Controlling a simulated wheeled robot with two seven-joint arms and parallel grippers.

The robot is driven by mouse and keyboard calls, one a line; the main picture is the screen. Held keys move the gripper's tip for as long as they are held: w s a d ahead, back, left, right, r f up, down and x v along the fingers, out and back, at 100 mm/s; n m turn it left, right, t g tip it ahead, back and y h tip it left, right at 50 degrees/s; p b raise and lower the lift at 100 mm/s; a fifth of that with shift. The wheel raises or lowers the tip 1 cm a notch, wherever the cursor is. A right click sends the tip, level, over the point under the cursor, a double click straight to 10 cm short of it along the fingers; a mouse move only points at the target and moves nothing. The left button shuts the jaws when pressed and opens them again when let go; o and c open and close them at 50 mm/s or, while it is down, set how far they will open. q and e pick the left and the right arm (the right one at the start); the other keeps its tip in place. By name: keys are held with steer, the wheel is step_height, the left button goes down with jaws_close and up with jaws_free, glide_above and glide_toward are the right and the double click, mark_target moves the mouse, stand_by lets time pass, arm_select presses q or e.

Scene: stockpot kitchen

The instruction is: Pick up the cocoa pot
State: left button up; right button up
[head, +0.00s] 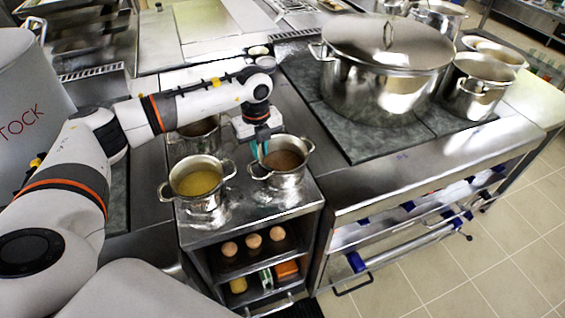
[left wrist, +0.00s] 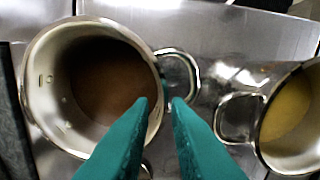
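The cocoa pot (head: 288,180) is a small steel pot with two side handles and brown liquid inside. It stands upright on the steel counter. In the left wrist view the cocoa pot (left wrist: 35,75) fills the left side, with one loop handle on its right. My left gripper (head: 259,152) points down at the left side of this pot. Its teal fingers (left wrist: 158,103) are apart, one over the inside of the pot and one over the handle side, with the rim showing between them. Contact is not clear. My right gripper is not in view.
A similar pot with yellow liquid (head: 203,204) stands close on the left. Another pot (head: 197,133) is behind it, partly hidden by my arm. A large lidded stockpot (head: 380,85) stands on the dark hob to the right. Eggs (head: 253,241) sit on the shelf below.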

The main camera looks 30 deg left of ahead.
arm_select(q)
steer(key=shift+f+p, duration=0.3)
steer(key=shift+f, duration=0.25)
step_height(320, 180, down, 4)
steer(key=shift+d+r+p, duration=0.1)
steer(key=shift+r+p, duration=0.05)
steer(key=shift+p, duration=0.6)
steer(key=shift+f, duration=0.45)
steer(key=shift+c, duration=0.4)
jaws_close()
